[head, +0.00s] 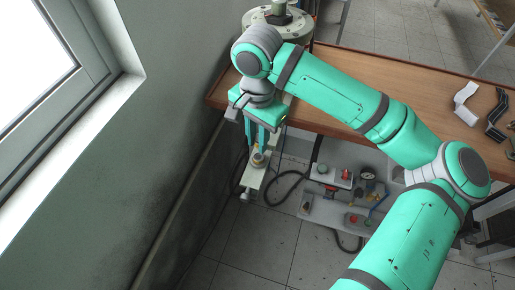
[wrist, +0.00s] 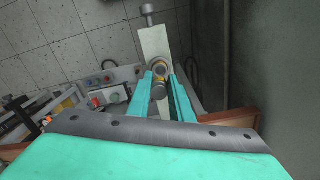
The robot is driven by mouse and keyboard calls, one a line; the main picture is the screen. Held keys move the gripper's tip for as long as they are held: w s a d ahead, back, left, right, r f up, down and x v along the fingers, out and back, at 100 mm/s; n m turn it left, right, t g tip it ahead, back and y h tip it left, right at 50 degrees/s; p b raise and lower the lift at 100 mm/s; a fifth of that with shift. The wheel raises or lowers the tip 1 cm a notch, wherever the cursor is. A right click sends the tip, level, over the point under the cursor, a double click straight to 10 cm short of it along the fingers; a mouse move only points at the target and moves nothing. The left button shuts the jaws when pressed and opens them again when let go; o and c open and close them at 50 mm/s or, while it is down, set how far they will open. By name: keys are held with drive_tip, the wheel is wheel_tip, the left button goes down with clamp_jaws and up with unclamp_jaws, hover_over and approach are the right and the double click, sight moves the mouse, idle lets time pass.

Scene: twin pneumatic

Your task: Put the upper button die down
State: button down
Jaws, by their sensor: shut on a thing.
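My gripper (head: 257,148) points down past the left end of the wooden table, with its teal fingers close together. In the wrist view my gripper (wrist: 160,97) is shut on a small dark grey round piece, which looks like the upper button die (wrist: 158,91). Just beyond it is a round grey-and-brass fitting (wrist: 160,68) on a pale bar (wrist: 154,42). The fitting also shows below the fingertips in the head view (head: 258,158). I cannot tell whether the die touches the fitting. The fingers hide part of the die.
The pale bar (head: 252,180) juts out below the table's end, near the wall (head: 170,150). A control panel (head: 340,180) with buttons, a gauge and hoses sits under the wooden table (head: 335,122). Bent metal parts (head: 466,101) lie on the table at right.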

sight(257, 147)
drive_tip(key=shift+f, duration=2.35)
drive_tip(key=c, duration=1.6)
unclamp_jaws()
drive_tip(key=shift+r, duration=0.1)
wheel_tip(257, 147, up, 12)
drive_tip(key=shift+f, duration=0.1)
